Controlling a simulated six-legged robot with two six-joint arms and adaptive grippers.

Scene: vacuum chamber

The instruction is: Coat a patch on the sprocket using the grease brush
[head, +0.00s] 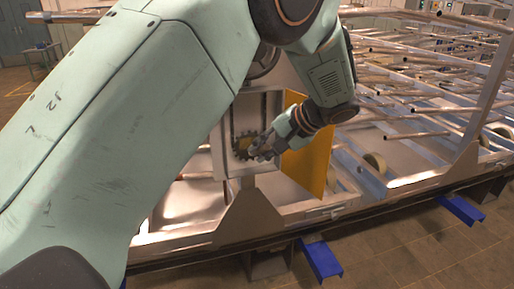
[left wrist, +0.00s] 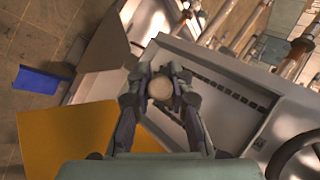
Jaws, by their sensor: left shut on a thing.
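My left gripper (head: 262,150) reaches down to a pale box-like housing and is shut on the grease brush. In the left wrist view the gripper (left wrist: 160,92) has its fingers on both sides of a round tan end (left wrist: 160,88), which I take for the brush handle seen end-on. The bristles are hidden. The dark toothed sprocket (head: 241,147) sits at the housing's front, right beside the fingertips, partly covered by them. I cannot tell whether the brush touches it. In the left wrist view I cannot make out the sprocket. My right gripper is not in view.
The pale housing (head: 218,150) has a yellow panel (head: 314,158) standing open at its right, close to my wrist. Metal tube racks (head: 420,90) fill the right side. Blue brackets (head: 322,262) stick out from the lower frame. The tiled floor at lower right is free.

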